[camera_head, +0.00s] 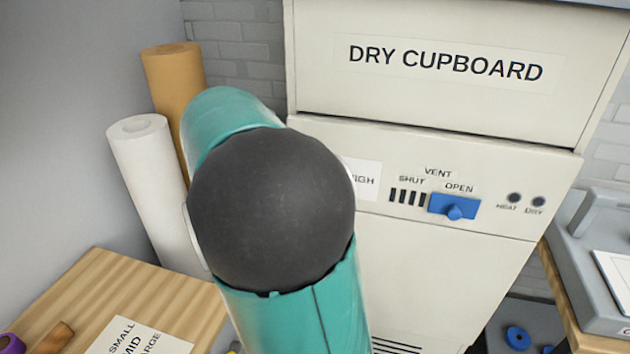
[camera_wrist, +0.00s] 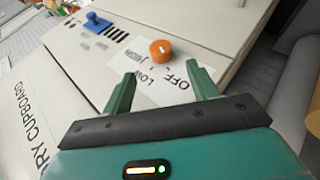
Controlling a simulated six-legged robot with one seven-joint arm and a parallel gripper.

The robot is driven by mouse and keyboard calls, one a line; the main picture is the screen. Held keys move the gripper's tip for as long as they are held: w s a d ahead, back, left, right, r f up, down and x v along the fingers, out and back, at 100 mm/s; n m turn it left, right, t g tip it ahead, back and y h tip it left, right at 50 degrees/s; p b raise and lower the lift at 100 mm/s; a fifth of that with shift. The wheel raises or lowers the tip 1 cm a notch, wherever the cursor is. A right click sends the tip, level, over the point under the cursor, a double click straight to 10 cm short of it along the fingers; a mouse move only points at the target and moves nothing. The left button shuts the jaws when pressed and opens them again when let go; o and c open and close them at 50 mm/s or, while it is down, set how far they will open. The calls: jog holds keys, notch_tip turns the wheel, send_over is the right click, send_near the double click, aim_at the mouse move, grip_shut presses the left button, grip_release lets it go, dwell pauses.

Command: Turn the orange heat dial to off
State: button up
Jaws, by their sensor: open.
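The orange heat dial (camera_wrist: 161,50) shows in the wrist view on the pale cupboard front, with a small white mark on its face; I cannot tell surely which word it points at. A white label (camera_wrist: 165,85) beside it carries the words OFF, LOW and a third word, partly blurred. My gripper (camera_wrist: 162,77) is open, its two green fingers apart and empty, with the dial just beyond the fingertips and roughly between them. In the head view my arm hides the dial and the gripper; only the end of the label (camera_head: 362,180), reading "IGH", shows.
The dry cupboard (camera_head: 430,100) has a blue vent slider (camera_head: 454,206) at the OPEN end and two dark indicator lamps (camera_head: 525,200). White (camera_head: 150,180) and brown (camera_head: 174,80) rolls stand at left behind a wooden table (camera_head: 175,300). A grey machine (camera_head: 595,270) stands at right.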

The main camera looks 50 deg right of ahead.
jog(key=v, duration=0.4)
dwell(0.5)
jog(key=s+a+f+n+t+y, duration=0.2)
jog(key=s+a+n+t, duration=0.1)
jog(key=a, duration=0.6)
jog(key=s+a+f+n+t+y, duration=0.3)
jog(key=a+n+t, duration=0.1)
jog(key=a, duration=0.5)
jog(key=s+a+f+n+t+y, duration=0.2)
jog(key=s+a+n+t, duration=0.2)
jog(key=a, duration=0.5)
jog(key=shift+a+f+y, duration=0.3)
jog(key=shift+a+y, duration=0.05)
jog(key=shift+y, duration=0.05)
jog(key=shift+s, duration=0.1)
